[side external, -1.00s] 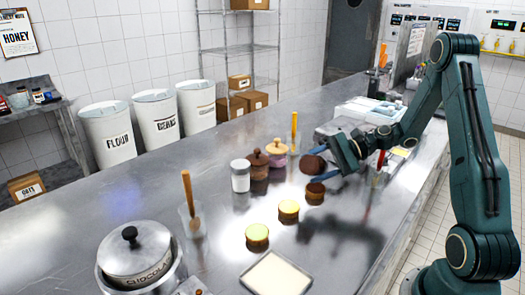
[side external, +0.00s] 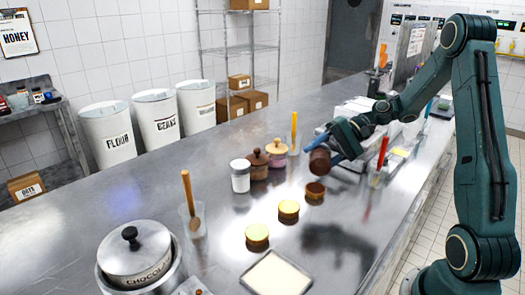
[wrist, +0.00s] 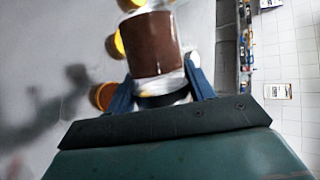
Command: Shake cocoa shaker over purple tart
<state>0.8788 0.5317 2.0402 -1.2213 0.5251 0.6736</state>
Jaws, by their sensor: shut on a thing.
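My gripper (side external: 335,150) has its blue fingers shut on the brown cocoa shaker (side external: 319,162). The shaker is held tilted above the counter, apart from the tarts. In the wrist view, the brown shaker (wrist: 154,44) fills the space ahead of my gripper (wrist: 162,88). The dark-topped tart (side external: 315,191) sits on the counter just below the shaker in the side view. Its top looks dark brown, and I cannot tell whether it is purple. Two yellow-topped tarts (side external: 288,208) (side external: 257,235) stand in a row with it. Several tarts (wrist: 104,96) show partly at the left of the shaker in the wrist view.
A pale tray (side external: 275,276) and a chocolate pot (side external: 138,255) are in front. A red-handled tool (side external: 383,152) stands at right.

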